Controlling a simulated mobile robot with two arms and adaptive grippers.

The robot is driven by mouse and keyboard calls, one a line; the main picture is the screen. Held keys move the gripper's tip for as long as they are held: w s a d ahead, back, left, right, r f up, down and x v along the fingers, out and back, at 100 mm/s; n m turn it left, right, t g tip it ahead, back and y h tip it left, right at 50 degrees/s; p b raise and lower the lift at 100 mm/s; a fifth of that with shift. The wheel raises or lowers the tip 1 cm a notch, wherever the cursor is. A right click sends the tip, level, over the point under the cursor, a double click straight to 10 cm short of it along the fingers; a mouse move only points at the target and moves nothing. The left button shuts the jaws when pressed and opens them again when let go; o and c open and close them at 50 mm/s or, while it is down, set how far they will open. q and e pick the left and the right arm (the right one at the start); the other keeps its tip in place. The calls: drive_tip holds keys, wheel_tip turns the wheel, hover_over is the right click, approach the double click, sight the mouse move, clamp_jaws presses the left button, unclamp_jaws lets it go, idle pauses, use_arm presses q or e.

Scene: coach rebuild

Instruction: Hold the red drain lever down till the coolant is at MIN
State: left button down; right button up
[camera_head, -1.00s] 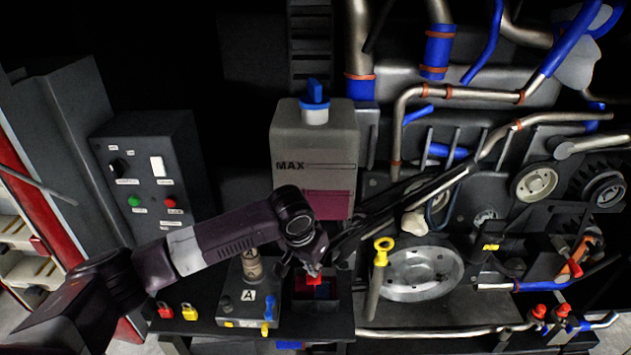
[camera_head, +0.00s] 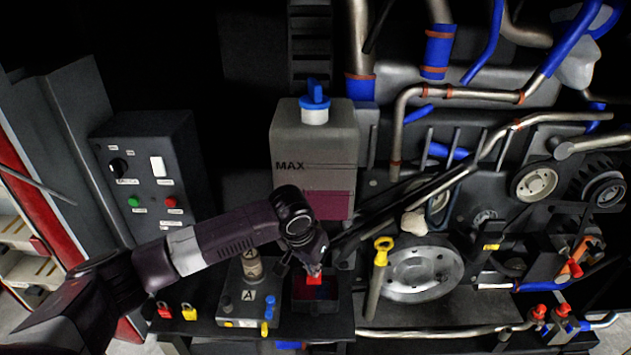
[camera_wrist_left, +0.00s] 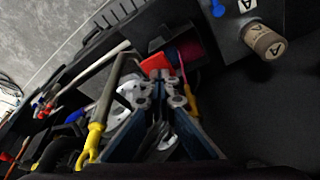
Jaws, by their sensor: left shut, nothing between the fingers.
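The grey coolant tank (camera_head: 312,140) stands at centre, with a blue cap and a MAX mark. Its pink coolant (camera_head: 335,205) shows well below MAX; my left arm covers the tank's lower left, and I see no MIN mark. The red drain lever (camera_head: 314,280) is below the tank, over a dark open box. My left gripper (camera_head: 312,269) is shut and empty, pointing down with its tips at the lever. The lever also shows in the left wrist view (camera_wrist_left: 155,63), just beyond the fingertips (camera_wrist_left: 160,78). I cannot tell how far the lever is pressed. My right gripper is not in view.
A grey block marked A (camera_head: 248,298) with a knob stands left of the box. Red and yellow padlocks (camera_head: 189,312) lie farther left. A yellow-topped dipstick (camera_head: 382,247) and the engine's pipes crowd the right. A control panel (camera_head: 150,180) stands at left.

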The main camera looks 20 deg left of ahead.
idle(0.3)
use_arm(q)
wheel_tip(320, 180, up, 3)
drive_tip(key=shift+f+p, duration=0.1)
drive_tip(key=shift+p, duration=1.05)
drive_tip(key=shift+r, duration=2.55)
